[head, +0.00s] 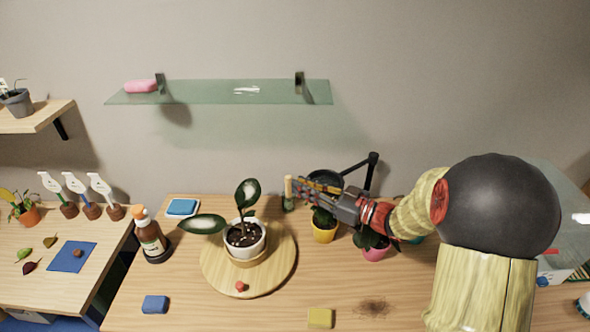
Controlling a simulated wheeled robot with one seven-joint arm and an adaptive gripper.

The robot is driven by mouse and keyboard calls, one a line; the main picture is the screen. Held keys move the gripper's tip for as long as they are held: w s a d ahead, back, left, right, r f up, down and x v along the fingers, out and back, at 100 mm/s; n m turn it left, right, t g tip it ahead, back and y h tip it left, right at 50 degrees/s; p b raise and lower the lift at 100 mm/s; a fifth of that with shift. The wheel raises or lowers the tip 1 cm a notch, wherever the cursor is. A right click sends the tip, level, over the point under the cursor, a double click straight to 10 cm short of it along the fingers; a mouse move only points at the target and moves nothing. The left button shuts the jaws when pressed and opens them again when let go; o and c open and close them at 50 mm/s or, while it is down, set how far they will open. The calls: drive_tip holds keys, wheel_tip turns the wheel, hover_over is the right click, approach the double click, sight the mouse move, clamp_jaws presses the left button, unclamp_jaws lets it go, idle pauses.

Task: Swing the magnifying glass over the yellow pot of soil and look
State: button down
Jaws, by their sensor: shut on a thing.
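The magnifying glass (326,175) has a dark round head on a black jointed arm (360,163) at the back of the wooden table. Its head appears above and behind the yellow pot (324,236) in the picture; whether it is directly over the soil I cannot tell. The yellow pot stands upright with green leaves showing, its soil mostly hidden by my gripper. My gripper (305,189) reaches in from the right, in front of the glass's head. It is shut at a tan, handle-like piece (288,187), apparently the glass's handle; the exact contact is too small to see.
A pink pot (375,253) stands close right of the yellow pot, under my arm. A white pot (244,238) with a large-leaved plant stands on a round wooden board (217,270) to the left. A brown bottle (151,240) is farther left. A glass shelf (215,95) hangs above.

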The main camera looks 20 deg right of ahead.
drive_tip(key=shift+s+d+n+g+y+p, duration=0.15)
drive_tip(key=shift+s+d+n+g+y, duration=0.1)
drive_tip(key=shift+s, duration=0.3)
drive_tip(key=shift+s+d+n+g+y+p, duration=0.15)
drive_tip(key=shift+s+n+y, duration=0.1)
drive_tip(key=shift+s, duration=0.25)
drive_tip(key=c, duration=1.9)
unclamp_jaws()
drive_tip(key=shift+o, duration=0.7)
drive_tip(key=v, duration=1.2)
